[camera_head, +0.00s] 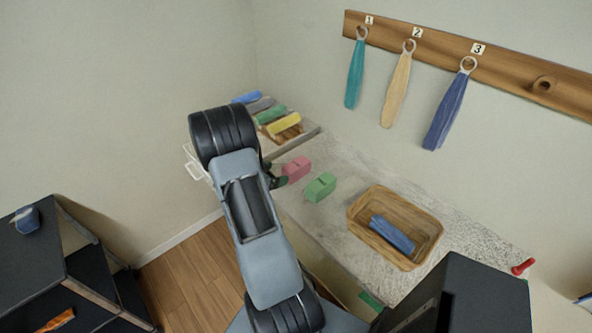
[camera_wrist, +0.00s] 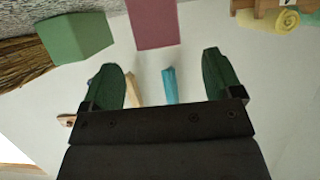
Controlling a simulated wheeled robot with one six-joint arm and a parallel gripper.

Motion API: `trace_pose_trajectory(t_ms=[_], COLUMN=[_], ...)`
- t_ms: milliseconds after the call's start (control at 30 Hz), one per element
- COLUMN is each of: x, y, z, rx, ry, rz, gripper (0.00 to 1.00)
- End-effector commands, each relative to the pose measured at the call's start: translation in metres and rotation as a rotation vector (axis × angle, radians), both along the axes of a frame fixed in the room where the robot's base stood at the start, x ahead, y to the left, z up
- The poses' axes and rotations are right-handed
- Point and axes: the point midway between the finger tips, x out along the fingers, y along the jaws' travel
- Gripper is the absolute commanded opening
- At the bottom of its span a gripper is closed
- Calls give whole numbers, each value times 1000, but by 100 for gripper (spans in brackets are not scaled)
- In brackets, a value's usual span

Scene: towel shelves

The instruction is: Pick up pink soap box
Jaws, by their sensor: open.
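The pink soap box (camera_head: 296,168) stands on the speckled counter in the head view, beside a green soap box (camera_head: 321,187). My gripper (camera_head: 277,175) is just left of the pink box, with its fingers pointing toward it. In the wrist view, the pink box (camera_wrist: 153,22) is at the top, beyond the two spread green fingers of my gripper (camera_wrist: 160,76) and roughly in line with their gap. The gripper is open and nothing shows between its fingertips. The green box (camera_wrist: 75,38) is to the left there.
A wicker basket (camera_head: 361,205) holding a blue rolled towel (camera_head: 392,234) stands right on the counter (camera_head: 345,168). Several rolled towels lie on a rack behind my arm. Three towels hang from a wooden wall rail (camera_head: 515,80). A dark shelf (camera_head: 30,250) is at left.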

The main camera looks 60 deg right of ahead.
Motion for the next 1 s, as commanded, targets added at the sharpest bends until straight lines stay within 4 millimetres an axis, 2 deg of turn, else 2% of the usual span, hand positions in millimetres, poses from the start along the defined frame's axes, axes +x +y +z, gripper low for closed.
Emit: trace_pose_trajectory(t_ms=[167,500,833,1000], x=[-3,-17,-18,-18], y=[-8,-44,-49,-49], z=[-3,-17,-19,-19], rx=[1,2,1,1], ry=[1,0,0,0], rz=[0,0,2,2], gripper=[85,85,85,71])
